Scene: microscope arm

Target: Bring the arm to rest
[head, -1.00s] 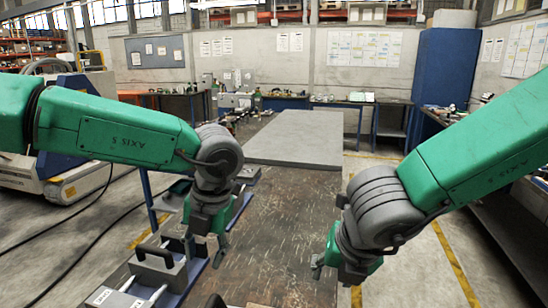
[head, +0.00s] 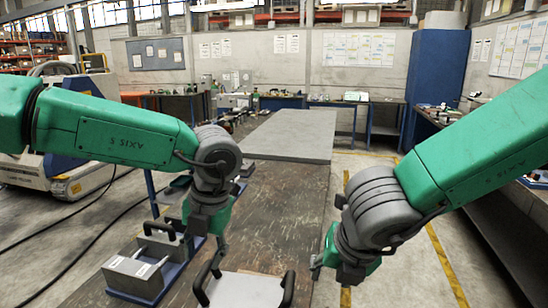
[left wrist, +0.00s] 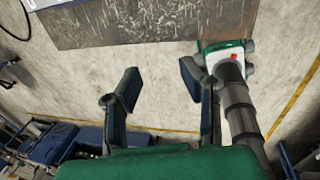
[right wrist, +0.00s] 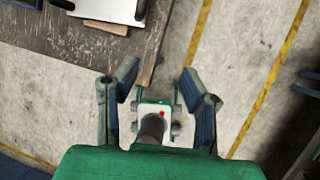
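My left gripper (head: 207,238) hangs above the left part of the worn brown table (head: 275,200) in the head view. The left wrist view shows its two fingers (left wrist: 160,78) spread with nothing between them. My right gripper (head: 325,266) hangs by the table's right edge. A pale flat plate with two black handles (head: 245,290) lies on the near table, between and below the grippers. It also shows at the top of the right wrist view (right wrist: 110,8). No microscope is recognisable.
A grey metal block with a black handle (head: 135,275) stands on a blue base at the table's left. A grey slab (head: 290,135) covers the table's far end. A blue cabinet (head: 437,85) and benches line the back. Floor right of the table is clear.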

